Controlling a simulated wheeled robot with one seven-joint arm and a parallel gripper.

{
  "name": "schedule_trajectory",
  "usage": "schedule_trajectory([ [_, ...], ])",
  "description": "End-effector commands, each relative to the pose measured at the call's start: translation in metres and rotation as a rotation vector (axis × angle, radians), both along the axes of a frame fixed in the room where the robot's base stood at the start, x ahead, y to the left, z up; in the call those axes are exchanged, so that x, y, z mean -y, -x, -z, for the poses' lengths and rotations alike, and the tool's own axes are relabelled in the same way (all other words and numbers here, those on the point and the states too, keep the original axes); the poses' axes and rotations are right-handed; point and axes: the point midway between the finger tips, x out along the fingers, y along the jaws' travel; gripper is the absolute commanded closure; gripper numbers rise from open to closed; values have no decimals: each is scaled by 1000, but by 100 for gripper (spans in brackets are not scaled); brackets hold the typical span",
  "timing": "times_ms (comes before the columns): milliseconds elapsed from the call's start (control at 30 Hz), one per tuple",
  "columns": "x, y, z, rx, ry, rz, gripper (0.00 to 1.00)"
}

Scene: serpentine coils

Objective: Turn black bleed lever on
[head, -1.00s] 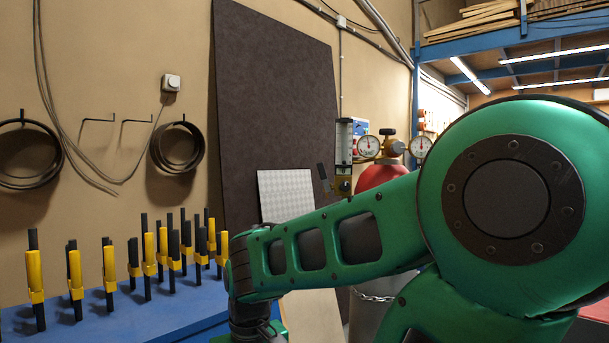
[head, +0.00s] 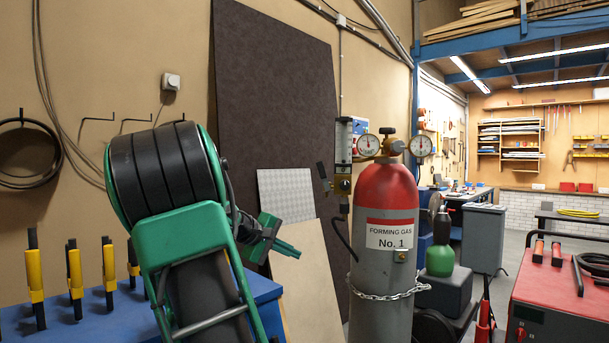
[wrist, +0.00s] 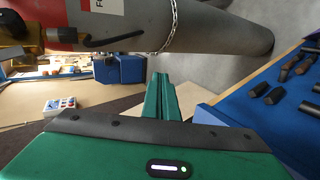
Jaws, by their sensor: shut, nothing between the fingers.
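The black bleed lever (head: 322,170) is a short dark bar, tilted slightly from upright. It sits at the left of the brass valve block (head: 342,186), below the clear flow tube (head: 343,142). My green gripper (head: 286,242) is shut and empty, below and to the left of the lever and apart from it. In the wrist view its fingers (wrist: 159,88) lie together and point toward the gas cylinder (wrist: 200,32). Brass fittings (wrist: 18,48) show at the upper left there; I cannot make out the lever clearly in that view.
The red-topped forming gas cylinder (head: 385,240) stands right of my gripper, with a chain (head: 390,292) around it and two gauges (head: 368,145) above. A black hose (head: 341,235) hangs below the valve block. Dark and pale panels (head: 275,85) lean behind. A blue bench (head: 262,290) is at left.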

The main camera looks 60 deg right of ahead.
Motion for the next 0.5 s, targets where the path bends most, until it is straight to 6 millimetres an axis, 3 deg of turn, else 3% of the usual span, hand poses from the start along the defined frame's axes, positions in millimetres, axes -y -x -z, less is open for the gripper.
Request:
schedule_trajectory([
  [33,2,-11,-32,-52,90,-11,100],
  [100,2,-21,-78,-120,204,-19,100],
  [200,-10,-32,-138,-205,348,-19,100],
  [300,-27,-43,-183,-267,455,-16,100],
  [400,-40,-48,-211,-303,519,-9,100],
  [500,-45,-48,-222,-319,544,-3,100],
])
